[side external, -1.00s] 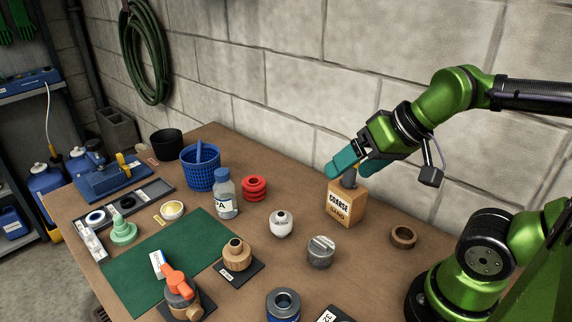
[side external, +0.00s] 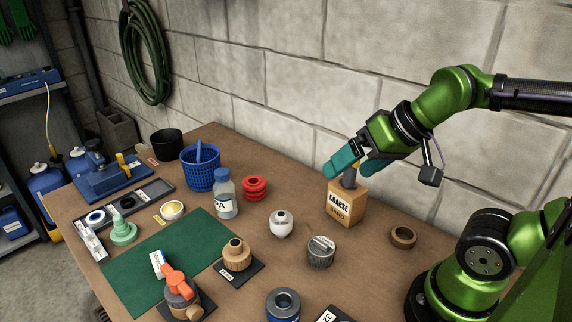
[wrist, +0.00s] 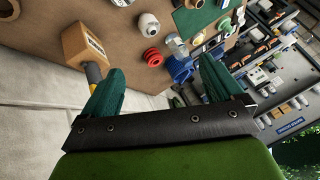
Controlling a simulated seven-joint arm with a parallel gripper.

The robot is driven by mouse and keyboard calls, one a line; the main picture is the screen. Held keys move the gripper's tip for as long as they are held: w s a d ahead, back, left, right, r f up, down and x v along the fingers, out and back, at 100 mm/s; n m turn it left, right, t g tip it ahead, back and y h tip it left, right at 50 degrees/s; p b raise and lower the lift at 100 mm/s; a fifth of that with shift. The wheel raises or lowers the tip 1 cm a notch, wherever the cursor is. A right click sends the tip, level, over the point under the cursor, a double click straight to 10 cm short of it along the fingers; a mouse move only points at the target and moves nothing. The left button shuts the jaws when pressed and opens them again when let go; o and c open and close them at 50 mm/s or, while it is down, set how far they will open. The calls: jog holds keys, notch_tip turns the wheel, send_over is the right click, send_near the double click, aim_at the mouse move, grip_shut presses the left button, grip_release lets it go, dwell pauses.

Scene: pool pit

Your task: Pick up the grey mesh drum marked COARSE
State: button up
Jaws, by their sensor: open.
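A tan block (side external: 346,206) stands upright at the right of the table, its front label reading COARSE above a second, smaller line. A dark grey cylindrical stub (side external: 349,178) rises from its top; I cannot make out any mesh on it. In the wrist view the block (wrist: 85,46) and the grey stub (wrist: 93,73), with a yellow band, lie left of the left finger, not between the fingers. My gripper (side external: 347,172) is open and empty, its teal fingers near the stub's top. A separate grey drum (side external: 321,254) stands nearer the front; no marking is readable.
A white-grey rounded fitting (side external: 281,224), a red ribbed part (side external: 254,188) and a brown ring (side external: 403,237) stand around the block. A clear bottle (side external: 225,195) and blue basket (side external: 201,170) are farther left. The block wall (side external: 300,80) rises close behind the table.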

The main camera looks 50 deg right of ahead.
jog(key=n+g+h, duration=0.1)
jog(key=n+g, duration=0.2)
jog(key=g, duration=0.3)
send_over(322, 241)
notch_tip(322, 241, down, 7)
jog(key=shift+n+g+h, duration=0.3)
jog(key=shift+g+h, duration=0.2)
jog(key=shift+g, duration=0.1)
jog(key=f, duration=1.1)
jog(key=shift+w+d+f, duration=0.1)
jog(key=shift+w+f, duration=0.1)
jog(key=shift+f, duration=0.05)
jog(key=shift+s+f, duration=0.2)
jog(key=shift+f, duration=2.4)
jog(key=c, duration=1.1)
